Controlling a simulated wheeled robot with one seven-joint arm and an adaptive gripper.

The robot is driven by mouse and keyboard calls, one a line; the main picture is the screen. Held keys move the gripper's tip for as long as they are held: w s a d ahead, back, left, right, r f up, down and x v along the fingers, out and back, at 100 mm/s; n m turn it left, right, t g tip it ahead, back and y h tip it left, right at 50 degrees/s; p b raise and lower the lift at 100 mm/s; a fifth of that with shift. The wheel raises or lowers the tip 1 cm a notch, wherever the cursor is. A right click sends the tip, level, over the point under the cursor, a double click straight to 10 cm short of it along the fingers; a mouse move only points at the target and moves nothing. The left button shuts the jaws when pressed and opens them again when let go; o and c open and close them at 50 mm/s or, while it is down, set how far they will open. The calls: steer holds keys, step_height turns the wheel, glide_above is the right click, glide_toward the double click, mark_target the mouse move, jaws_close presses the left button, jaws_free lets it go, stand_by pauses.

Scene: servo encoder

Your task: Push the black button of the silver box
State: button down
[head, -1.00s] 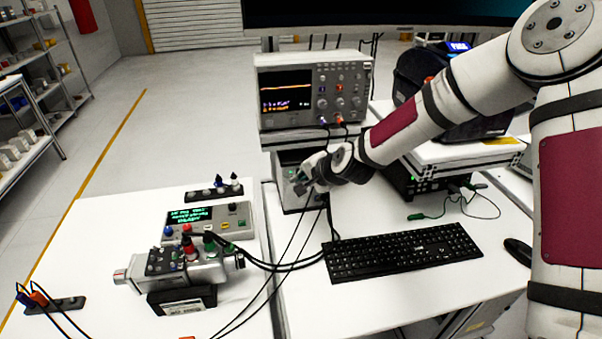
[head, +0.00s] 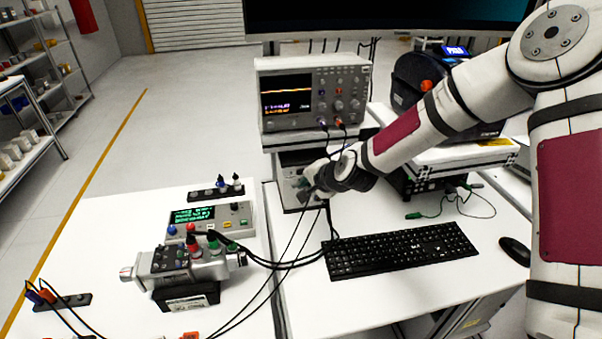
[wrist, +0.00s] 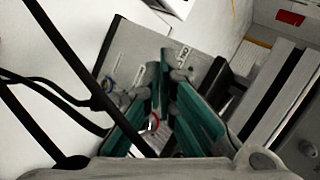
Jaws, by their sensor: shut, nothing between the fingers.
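A silver box (head: 285,161) stands under the oscilloscope, its front partly covered by my gripper. My gripper (head: 303,192) is at the front of this box; in the wrist view my gripper (wrist: 163,68) has its green-padded fingers together and empty. Behind the fingers, the wrist view shows a grey panel (wrist: 125,48) with small markings and fittings, partly hidden by them. I cannot make out a black button on it, nor whether the fingertips touch it. A second grey box with a green display (head: 192,215) lies on the left table.
The oscilloscope (head: 315,95) sits above the silver box. Black cables (head: 290,240) hang past its front, and cross close to my fingers in the wrist view. A keyboard (head: 400,250) lies to the right. A motor assembly (head: 185,265) stands on the left table.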

steer(key=s+p, duration=0.1)
steer(key=s, duration=0.1)
steer(key=s+d+p, duration=0.1)
steer(key=s+p, duration=0.1)
steer(key=shift+s+d, duration=0.15)
steer(key=shift+s, duration=0.25)
steer(key=s+d+r+n+g+h+b, duration=0.1)
steer(key=s+d+r+n+h, duration=0.2)
steer(key=s+d+r, duration=0.55)
steer(key=s+d+r+n+h+b, duration=0.15)
steer(key=s+d+r+n, duration=0.35)
steer(key=r, duration=0.6)
steer(key=s+d+r+h, duration=0.1)
steer(key=s+d+r, duration=0.2)
steer(key=s, duration=0.6)
steer(key=s+d+r+g, duration=0.1)
steer(key=s+d+r, duration=0.3)
steer(key=s, duration=0.6)
steer(key=shift+d+h, duration=0.35)
steer(key=shift+d, duration=0.2)
